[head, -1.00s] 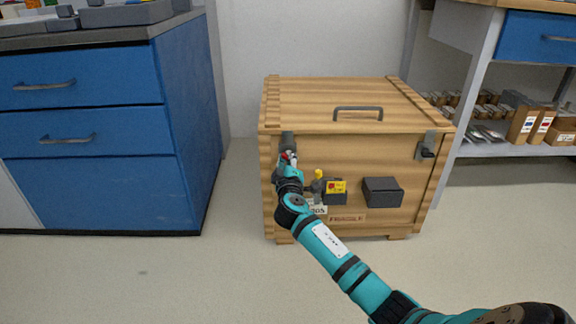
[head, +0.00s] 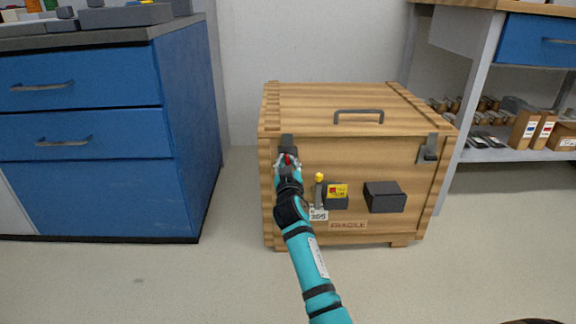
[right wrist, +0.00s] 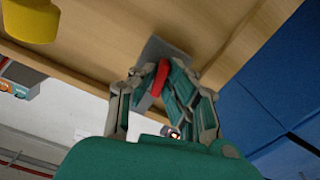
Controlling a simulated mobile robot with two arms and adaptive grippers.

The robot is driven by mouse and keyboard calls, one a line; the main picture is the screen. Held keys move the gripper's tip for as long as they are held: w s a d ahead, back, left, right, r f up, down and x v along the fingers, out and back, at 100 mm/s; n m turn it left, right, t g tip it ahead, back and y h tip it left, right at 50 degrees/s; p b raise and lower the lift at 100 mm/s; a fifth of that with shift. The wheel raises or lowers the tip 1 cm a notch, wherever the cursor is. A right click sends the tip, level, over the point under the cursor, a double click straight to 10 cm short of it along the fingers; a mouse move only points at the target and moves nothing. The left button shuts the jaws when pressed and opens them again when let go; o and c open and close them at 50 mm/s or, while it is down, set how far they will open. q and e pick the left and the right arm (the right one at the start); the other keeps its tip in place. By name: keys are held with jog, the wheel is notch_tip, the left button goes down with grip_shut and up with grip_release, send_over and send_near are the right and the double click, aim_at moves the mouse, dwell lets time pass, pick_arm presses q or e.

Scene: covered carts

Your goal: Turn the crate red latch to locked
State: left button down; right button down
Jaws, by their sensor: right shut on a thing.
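The wooden crate (head: 345,108) stands closed on the floor in the middle of the head view. The red latch (head: 288,158) is on the left of its front, below a dark metal plate (head: 287,140). My right gripper (head: 288,160) is shut on the red latch and hides much of it. In the right wrist view the red latch (right wrist: 161,78) shows between the fingers of the right gripper (right wrist: 160,82), near a grey plate (right wrist: 160,50). The latch's exact angle is hard to tell. My left gripper is not in view.
A second, dark latch (head: 429,151) is on the crate's front right. A blue cabinet (head: 192,130) stands left, a shelf (head: 510,155) right. The front floor is clear.

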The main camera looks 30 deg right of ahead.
jog(key=shift+m, duration=0.4)
jog(key=c, duration=1.4)
grip_release()
jog(key=shift+a, duration=0.1)
jog(key=v, duration=0.7)
jog(key=shift+s, duration=0.2)
jog(key=shift+a, duration=0.1)
